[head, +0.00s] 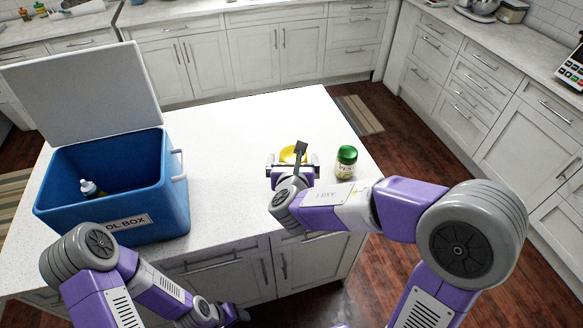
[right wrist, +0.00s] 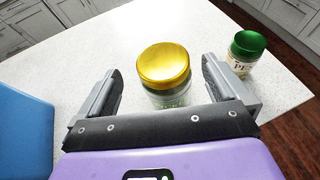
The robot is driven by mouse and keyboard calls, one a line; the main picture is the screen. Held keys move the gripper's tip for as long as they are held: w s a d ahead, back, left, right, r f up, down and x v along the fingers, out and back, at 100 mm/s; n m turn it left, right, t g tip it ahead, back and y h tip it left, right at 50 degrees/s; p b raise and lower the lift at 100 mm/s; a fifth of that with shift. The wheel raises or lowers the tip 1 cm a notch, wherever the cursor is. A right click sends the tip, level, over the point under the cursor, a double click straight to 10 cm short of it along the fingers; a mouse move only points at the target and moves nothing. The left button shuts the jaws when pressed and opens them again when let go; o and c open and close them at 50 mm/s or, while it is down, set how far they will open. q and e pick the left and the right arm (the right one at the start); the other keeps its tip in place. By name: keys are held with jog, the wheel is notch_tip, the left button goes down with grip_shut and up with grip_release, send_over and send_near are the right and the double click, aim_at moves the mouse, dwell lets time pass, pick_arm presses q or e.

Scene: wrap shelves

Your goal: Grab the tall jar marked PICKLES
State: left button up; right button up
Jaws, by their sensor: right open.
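A jar with a gold-yellow lid (right wrist: 165,66) stands upright on the white island top, and its clear body looks greenish. Its label is hidden, so I cannot read whether it says PICKLES. In the head view only part of its yellow lid (head: 287,153) shows behind my right gripper (head: 293,170). In the right wrist view my right gripper (right wrist: 163,78) is open, with its fingers on either side of the jar and gaps between. My left gripper (head: 236,313) is low at the island's front edge; its jaws are unclear.
A green-lidded jar (head: 346,162) stands close to the right; its partly readable label (right wrist: 240,68) starts "PES". An open blue cool box (head: 115,218) with a white bottle (head: 90,187) inside stands at the left. The island top (head: 225,125) behind is clear.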

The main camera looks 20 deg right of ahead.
jog(key=x, duration=0.6)
jog(key=shift+f+b, duration=0.3)
jog(key=shift+c, duration=0.3)
jog(key=c, duration=1.7)
jog(key=shift+r, duration=0.1)
grip_shut()
